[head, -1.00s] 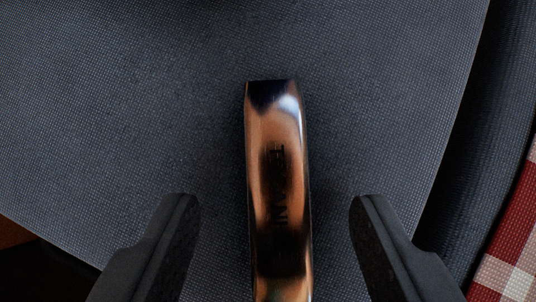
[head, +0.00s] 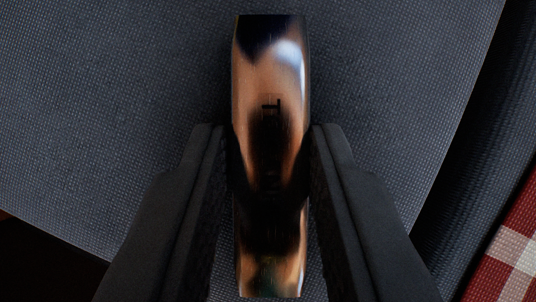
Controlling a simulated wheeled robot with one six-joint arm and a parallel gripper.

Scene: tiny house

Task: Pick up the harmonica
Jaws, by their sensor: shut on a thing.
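The harmonica (head: 269,80) is a shiny, copper-coloured metal bar with dark reflections. It runs lengthwise up the middle of the head view, over a dark grey woven surface. My gripper (head: 269,145) has one black finger on each side of it, and both fingers are shut on its long sides. Its far end sticks out past the fingertips. Whether it still touches the surface under it, I cannot tell.
The grey woven surface (head: 120,90) is clear around the harmonica and looks like a seat cushion. Its edge is at the right, beside a dark padded strip (head: 475,130). A red and white checked cloth (head: 515,240) lies at the lower right.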

